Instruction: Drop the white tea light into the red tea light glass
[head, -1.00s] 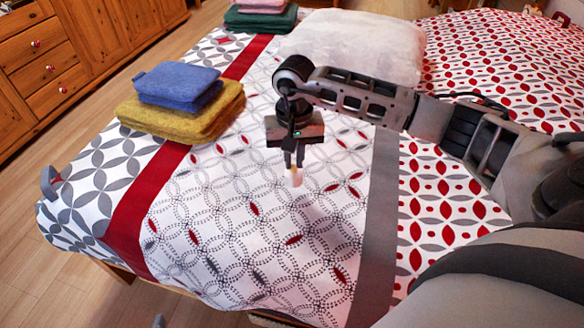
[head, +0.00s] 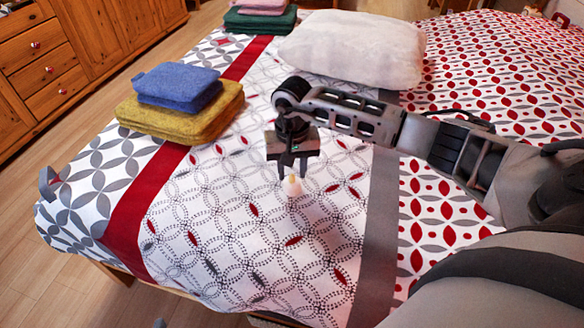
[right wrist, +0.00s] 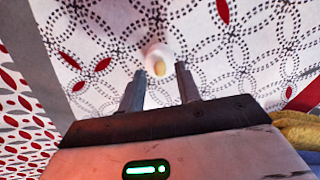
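The white tea light (head: 291,187), with a yellowish middle, shows just below my right gripper (head: 291,174) in the head view. In the right wrist view the tea light (right wrist: 158,60) appears at the far end of the gap between the fingertips of my right gripper (right wrist: 160,72). The fingers are apart, with a thin gap showing on each side of the tea light. I cannot tell whether it rests on the bed or is above it. I cannot make out the red glass in either view.
The patterned bedspread (head: 200,245) is clear around the gripper. A blue towel (head: 178,82) lies on a yellow towel (head: 190,112) at left. A white pillow (head: 355,48) lies behind. A wooden dresser (head: 45,60) stands at far left.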

